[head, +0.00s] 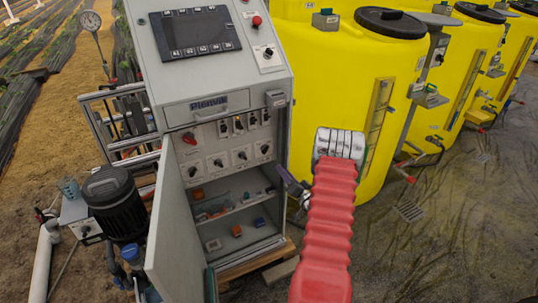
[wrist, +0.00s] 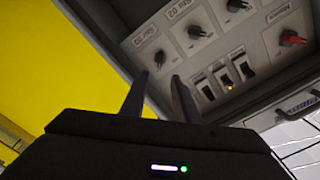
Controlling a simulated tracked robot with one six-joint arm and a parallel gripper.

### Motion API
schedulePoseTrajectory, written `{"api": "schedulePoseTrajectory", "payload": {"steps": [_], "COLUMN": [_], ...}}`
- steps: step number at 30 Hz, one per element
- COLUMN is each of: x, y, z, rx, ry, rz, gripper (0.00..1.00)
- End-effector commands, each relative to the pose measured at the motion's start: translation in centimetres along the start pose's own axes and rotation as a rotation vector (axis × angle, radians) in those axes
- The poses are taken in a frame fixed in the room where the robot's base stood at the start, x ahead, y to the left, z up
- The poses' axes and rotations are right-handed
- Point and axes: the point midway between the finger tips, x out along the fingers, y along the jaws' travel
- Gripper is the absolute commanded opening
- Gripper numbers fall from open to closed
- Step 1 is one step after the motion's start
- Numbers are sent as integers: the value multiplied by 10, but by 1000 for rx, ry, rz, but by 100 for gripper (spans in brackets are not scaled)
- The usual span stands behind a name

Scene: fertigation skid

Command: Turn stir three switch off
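The stir three switch is a dark rotary knob on the grey panel inside the open cabinet. In the wrist view this knob (wrist: 160,58), by a label that seems to read Stir 03, lies just beyond the gap between my fingertips. In the head view my gripper (head: 282,172) is partly hidden at the cabinet's right edge. I cannot tell whether a finger touches the knob.
The Stir 02 knob (wrist: 196,32) is close beside it. Dark breaker switches (wrist: 206,88) and a red rotary handle (wrist: 291,39) share the panel. The cabinet door (head: 176,240) stands open to the left. A yellow tank (head: 345,75) stands right of the cabinet.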

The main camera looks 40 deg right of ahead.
Motion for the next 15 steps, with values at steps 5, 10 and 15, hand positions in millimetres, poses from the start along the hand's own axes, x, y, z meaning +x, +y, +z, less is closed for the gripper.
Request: {"api": "schedulePoseTrajectory", "payload": {"steps": [5, 10, 15], "x": [5, 21, 46], "y": [0, -1, -1], "z": [0, 1, 1], "rx": [-1, -3, -3], "ry": [-1, -2, -2], "rz": [0, -2, -2], "gripper": [28, 28, 28]}}
